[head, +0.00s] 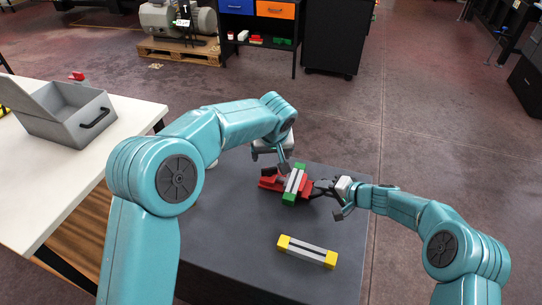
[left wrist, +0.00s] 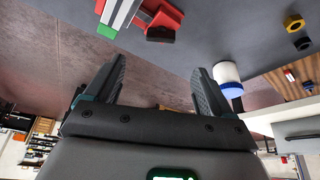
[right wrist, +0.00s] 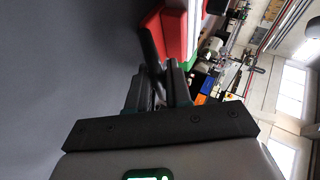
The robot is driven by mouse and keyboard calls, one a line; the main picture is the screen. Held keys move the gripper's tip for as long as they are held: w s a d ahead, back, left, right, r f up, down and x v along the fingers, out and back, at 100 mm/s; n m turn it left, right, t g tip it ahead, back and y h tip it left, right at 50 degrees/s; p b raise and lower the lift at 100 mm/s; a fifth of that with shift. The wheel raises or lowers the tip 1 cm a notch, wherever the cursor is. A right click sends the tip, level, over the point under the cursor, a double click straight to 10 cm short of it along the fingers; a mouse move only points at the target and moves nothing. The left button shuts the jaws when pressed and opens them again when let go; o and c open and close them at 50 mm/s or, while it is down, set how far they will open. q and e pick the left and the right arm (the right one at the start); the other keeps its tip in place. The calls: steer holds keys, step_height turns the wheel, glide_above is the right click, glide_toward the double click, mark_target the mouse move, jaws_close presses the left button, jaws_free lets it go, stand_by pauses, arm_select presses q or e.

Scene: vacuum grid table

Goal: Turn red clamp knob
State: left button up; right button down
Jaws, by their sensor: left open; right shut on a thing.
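A red clamp (head: 306,187) sits on the dark grey table, with a light bar with green ends (head: 289,198) lying across it. In the left wrist view the red clamp (left wrist: 162,14) and the green-ended bar (left wrist: 107,31) are at the top edge. My right gripper (head: 325,188) is at the clamp's right side. In the right wrist view it (right wrist: 160,88) is shut around a dark shaft or knob (right wrist: 152,48) leading to the red clamp (right wrist: 176,32); the fingers hide most of it. My left gripper (left wrist: 157,85) is open and empty, just behind the clamp in the head view.
A bar with yellow ends (head: 307,251) lies at the table's front. A white and blue cylinder (left wrist: 228,78) and yellow and black rings (left wrist: 293,23) show in the left wrist view. An open grey box (head: 66,118) stands on the white table at left. The dark table's front left is clear.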

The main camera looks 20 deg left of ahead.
mark_target(269, 169)
arm_select(q)
steer(key=shift+d, duration=0.1)
steer(key=shift+n, duration=0.7)
steer(key=x, duration=1.2)
steer(key=c, duration=1.1)
steer(key=shift+o, duration=0.2)
